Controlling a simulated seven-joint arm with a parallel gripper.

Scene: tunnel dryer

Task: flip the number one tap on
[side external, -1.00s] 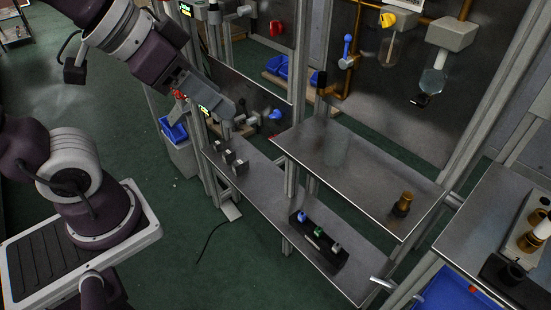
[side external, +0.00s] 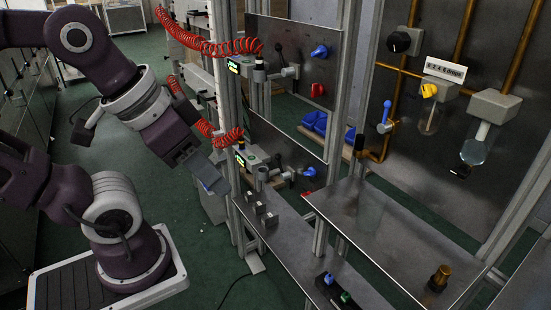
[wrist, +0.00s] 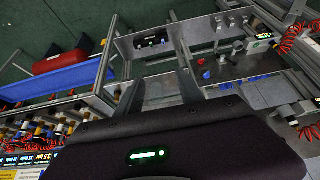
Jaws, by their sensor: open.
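Several tap-like handles show in the side view: a blue knob (side external: 320,51) and a red knob (side external: 317,90) on the upper panel, a blue knob (side external: 310,171) on the lower panel, and a blue lever (side external: 386,112), a yellow knob (side external: 429,90) and a black knob (side external: 399,42) on the right panel. I cannot read which is number one. My gripper (side external: 212,182) is open and empty, left of the lower panel and apart from all handles. In the wrist view its two fingers (wrist: 160,88) are spread, with the frame beyond them.
Red coiled hoses (side external: 205,42) hang beside the frame's uprights. Small grey blocks (side external: 260,214) stand on the lower shelf (side external: 285,245). A brown bottle (side external: 439,279) stands on the right shelf (side external: 400,240).

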